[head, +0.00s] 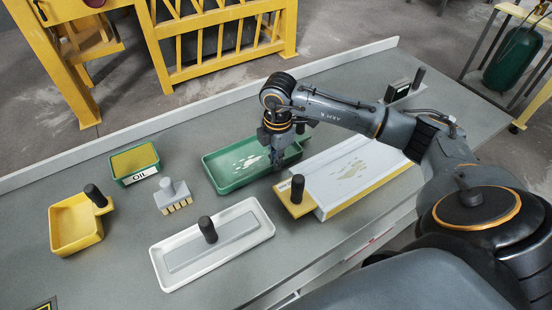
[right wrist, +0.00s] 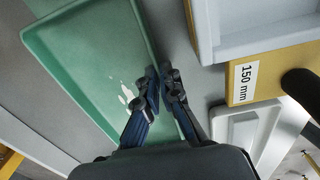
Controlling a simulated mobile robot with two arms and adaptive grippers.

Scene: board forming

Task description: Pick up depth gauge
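What I take to be the depth gauge (head: 397,91) is a dark box with a small display and an upright black handle, on a pale base at the back right of the table. It is small, so I cannot be certain. My right gripper (head: 277,163) points down at the right side of the green tray (head: 213,179), well left of this device. In the right wrist view my right gripper (right wrist: 162,74) has its fingertips close together with nothing visible between them. The green tray (right wrist: 62,57) lies beside it. My left gripper is not in view.
A white tray (head: 159,262), brush (head: 174,192), green oil box (head: 135,160) and yellow scoop (head: 75,222) stand left.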

